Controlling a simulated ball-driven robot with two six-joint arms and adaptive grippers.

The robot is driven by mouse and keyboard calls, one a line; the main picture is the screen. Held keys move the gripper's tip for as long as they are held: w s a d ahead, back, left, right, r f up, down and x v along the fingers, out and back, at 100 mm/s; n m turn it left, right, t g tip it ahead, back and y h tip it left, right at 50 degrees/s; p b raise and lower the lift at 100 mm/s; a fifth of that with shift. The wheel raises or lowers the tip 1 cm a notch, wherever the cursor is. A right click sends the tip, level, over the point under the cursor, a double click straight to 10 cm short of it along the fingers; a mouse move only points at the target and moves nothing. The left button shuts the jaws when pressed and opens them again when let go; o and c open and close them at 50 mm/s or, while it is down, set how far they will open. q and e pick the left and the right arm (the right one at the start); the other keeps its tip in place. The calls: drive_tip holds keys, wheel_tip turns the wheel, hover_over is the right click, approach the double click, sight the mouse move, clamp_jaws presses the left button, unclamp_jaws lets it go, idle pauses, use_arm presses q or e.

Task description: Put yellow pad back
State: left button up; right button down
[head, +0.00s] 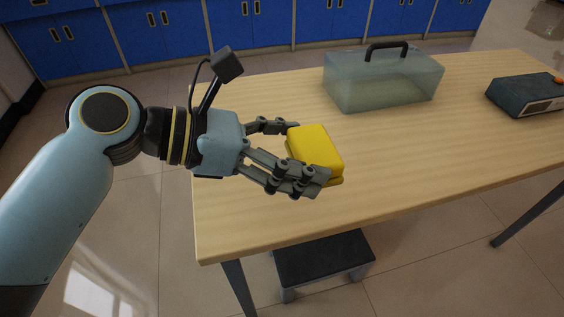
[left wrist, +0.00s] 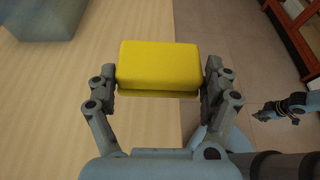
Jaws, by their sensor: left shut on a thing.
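The yellow pad (head: 318,146) is a thick yellow block with a second yellow layer showing along its lower edge. My left gripper (head: 306,154) is shut on it, with fingers on two opposite sides. In the left wrist view the yellow pad (left wrist: 159,66) sits between the two fingers of my left gripper (left wrist: 160,85). In the head view the pad is over the left front part of the wooden table (head: 440,140). I cannot tell whether it touches the tabletop. My right gripper (left wrist: 272,111) seems to show small at the right of the left wrist view.
A translucent greenish box (head: 383,80) with a dark handle stands at the back of the table. A dark device (head: 528,97) with an orange knob is at the right. A dark step stool (head: 323,258) stands on the floor by the table's front edge. The tabletop between is clear.

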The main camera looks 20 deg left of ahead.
use_arm(q)
drive_tip(key=w+a+f+b, duration=0.1)
drive_tip(key=w+a+f, duration=0.1)
drive_tip(key=w, duration=0.1)
drive_tip(key=w+a+f+b, duration=0.1)
drive_tip(key=w+a+f, duration=0.1)
drive_tip(key=w+a+f+b, duration=0.1)
drive_tip(key=w+a+f, duration=0.1)
drive_tip(key=w, duration=0.1)
drive_tip(key=shift+w+a+f+b, duration=0.3)
drive_tip(key=shift+a, duration=0.1)
wheel_tip(320, 180, down, 4)
drive_tip(key=shift+b, duration=0.9)
drive_tip(key=shift+r, duration=0.1)
drive_tip(key=o, duration=1)
drive_tip(key=shift+o, duration=0.5)
drive_tip(key=p+v, duration=0.3)
drive_tip(key=v, duration=0.8)
drive_tip(key=shift+s+a, duration=0.1)
drive_tip(key=shift+a, duration=0.1)
drive_tip(key=shift+s+a+r, duration=0.15)
drive_tip(key=shift+a, duration=0.1)
